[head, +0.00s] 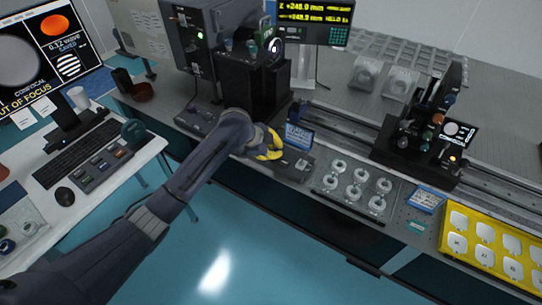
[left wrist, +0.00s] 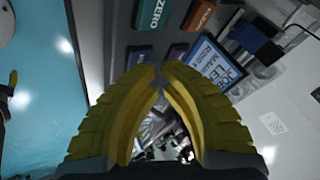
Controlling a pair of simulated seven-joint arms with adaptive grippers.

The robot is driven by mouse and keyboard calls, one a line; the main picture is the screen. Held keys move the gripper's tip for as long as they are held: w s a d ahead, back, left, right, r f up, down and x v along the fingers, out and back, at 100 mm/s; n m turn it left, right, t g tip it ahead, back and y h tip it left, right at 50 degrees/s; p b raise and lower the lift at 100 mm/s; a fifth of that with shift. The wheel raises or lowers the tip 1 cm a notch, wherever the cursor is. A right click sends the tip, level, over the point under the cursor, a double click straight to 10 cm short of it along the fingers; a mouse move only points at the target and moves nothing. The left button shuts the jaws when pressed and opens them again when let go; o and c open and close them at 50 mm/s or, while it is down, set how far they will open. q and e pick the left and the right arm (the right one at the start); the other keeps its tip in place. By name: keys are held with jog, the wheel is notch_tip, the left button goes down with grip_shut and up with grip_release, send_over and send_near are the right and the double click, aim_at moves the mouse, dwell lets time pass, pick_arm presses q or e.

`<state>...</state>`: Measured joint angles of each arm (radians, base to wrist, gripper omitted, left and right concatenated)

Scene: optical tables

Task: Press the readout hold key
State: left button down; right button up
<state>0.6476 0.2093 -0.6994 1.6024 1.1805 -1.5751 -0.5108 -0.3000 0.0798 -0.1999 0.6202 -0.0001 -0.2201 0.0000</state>
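My left gripper (head: 268,152) has its yellow fingers at the left end of a small grey key box (head: 295,166) on the table's front edge. In the left wrist view its fingertips (left wrist: 158,74) are brought together with nothing seen between them. Beyond them the box shows a teal key marked ZERO (left wrist: 155,13), an orange key (left wrist: 200,14), a dark bluish key (left wrist: 138,54) and a dark purplish key (left wrist: 177,51). The labels of the last three are not readable, so I cannot tell which is hold. The readout (head: 312,11) shows yellow digits at the back.
A blue sign (head: 299,136) stands behind the key box and shows in the left wrist view (left wrist: 222,62). Several white ring mounts (head: 357,184) lie to the right, before a yellow tray (head: 490,249). A dark, yellow-tipped shape (left wrist: 10,88), possibly my right gripper, is cut off.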

pick_arm(q)
jog(key=shift+r, duration=0.1)
dwell(0.3)
jog(key=shift+r, duration=0.75)
jog(key=shift+r, duration=0.1)
jog(key=shift+r, duration=2.4)
